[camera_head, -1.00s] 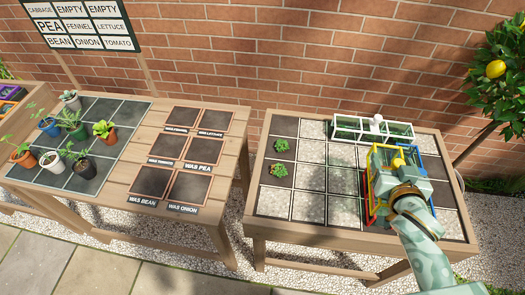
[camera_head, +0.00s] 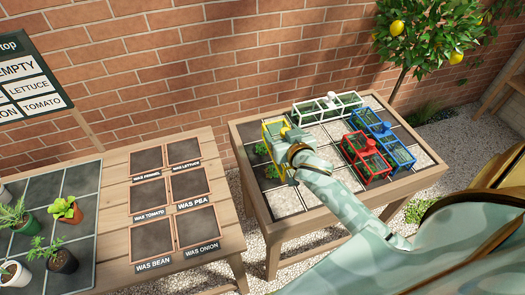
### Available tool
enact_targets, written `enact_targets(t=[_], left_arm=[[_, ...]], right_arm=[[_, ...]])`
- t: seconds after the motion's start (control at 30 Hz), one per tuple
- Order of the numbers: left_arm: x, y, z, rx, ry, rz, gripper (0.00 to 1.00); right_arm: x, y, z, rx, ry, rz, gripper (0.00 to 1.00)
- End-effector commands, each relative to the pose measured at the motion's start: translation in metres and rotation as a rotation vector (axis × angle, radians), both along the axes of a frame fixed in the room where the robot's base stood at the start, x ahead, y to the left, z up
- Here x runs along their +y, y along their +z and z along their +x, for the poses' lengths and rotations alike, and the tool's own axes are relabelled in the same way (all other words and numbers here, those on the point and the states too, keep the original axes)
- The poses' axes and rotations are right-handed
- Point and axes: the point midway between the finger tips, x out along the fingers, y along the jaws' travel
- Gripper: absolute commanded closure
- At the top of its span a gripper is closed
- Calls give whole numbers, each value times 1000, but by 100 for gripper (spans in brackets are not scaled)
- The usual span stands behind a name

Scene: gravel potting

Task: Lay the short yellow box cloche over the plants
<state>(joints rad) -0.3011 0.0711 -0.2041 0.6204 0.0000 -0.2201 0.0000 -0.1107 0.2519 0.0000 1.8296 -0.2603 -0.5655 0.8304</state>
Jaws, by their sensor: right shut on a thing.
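The short yellow box cloche (camera_head: 266,134) is held by my right gripper (camera_head: 285,132), which is shut on it at the left side of the right-hand planting table (camera_head: 252,196). Two small green plants, one upper (camera_head: 261,149) and one lower (camera_head: 271,172), show at the cloche's lower edge and just below it. My gripper and wrist hide much of the cloche, so I cannot tell whether it touches the table or hangs above the plants. My left gripper is not in view.
A long white cloche (camera_head: 331,107) lies along the table's back. A red cloche (camera_head: 366,158) and a blue cloche (camera_head: 383,139) stand side by side to the right of my wrist. The left table holds potted plants (camera_head: 65,209) and labelled dark squares (camera_head: 190,185).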

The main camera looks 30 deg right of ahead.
Motion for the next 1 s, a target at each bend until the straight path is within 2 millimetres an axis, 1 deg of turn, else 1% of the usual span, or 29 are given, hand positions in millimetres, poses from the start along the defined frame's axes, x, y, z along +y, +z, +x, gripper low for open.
enact_targets(t=[0.03,0.07,0.1,0.2,0.3,0.4,0.47,0.5,0.6,0.67,1.0], left_arm=[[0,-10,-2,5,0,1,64],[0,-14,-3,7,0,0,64],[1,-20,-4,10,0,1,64],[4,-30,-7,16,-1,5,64],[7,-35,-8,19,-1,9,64],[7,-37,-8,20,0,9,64],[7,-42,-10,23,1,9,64],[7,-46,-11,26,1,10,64],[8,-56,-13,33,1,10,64],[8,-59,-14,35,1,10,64],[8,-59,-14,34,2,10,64]], right_arm=[[4,-11,16,-1,1,0,58],[6,-18,22,1,0,0,58],[7,-29,28,2,0,0,58],[11,-47,42,3,0,1,58],[13,-56,51,1,0,1,58],[14,-60,56,0,0,1,58],[16,-67,61,1,0,1,58],[17,-73,65,2,0,0,58],[17,-92,63,3,1,0,58],[16,-98,63,3,0,0,58],[16,-98,63,-1,0,2,58]])
